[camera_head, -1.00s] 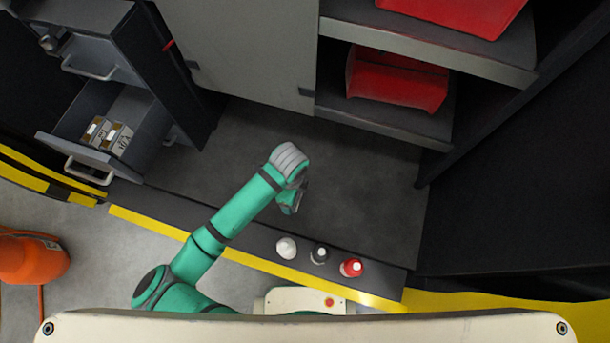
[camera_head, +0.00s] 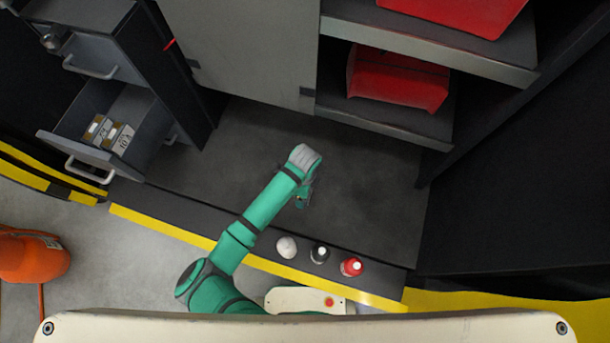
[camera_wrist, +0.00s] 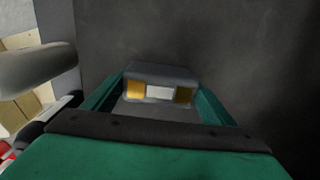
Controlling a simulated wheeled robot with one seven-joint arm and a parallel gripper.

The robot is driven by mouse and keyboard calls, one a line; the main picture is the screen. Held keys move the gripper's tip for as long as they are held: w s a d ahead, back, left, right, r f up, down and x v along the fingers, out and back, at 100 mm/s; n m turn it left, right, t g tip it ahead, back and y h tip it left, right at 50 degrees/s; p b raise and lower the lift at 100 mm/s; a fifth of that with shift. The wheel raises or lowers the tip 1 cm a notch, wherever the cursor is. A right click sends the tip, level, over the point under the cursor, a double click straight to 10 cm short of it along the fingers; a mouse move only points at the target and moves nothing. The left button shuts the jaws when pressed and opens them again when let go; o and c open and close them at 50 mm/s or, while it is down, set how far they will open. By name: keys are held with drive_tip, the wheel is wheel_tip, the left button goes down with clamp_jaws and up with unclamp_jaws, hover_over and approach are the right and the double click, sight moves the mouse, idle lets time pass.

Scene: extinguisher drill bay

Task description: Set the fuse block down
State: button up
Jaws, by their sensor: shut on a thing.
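The fuse block (camera_wrist: 160,84) shows in the wrist view as a dark grey block with two brass-coloured patches and a pale label between them. My gripper (camera_wrist: 162,100) is shut on it, with a green finger on each side. The block is mostly hidden there by the wrist. I cannot tell whether it touches the surface.
An open drawer (camera_head: 150,140) at left holds several boxes. Red cases (camera_head: 398,80) sit on shelves behind. The surface right of my gripper is clear.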

drive_tip(key=shift+f, duration=0.15)
drive_tip(key=o, duration=1.3)
wheel_tip(320, 180, up, 12)
drive_tip(key=shift+r, duration=0.2)
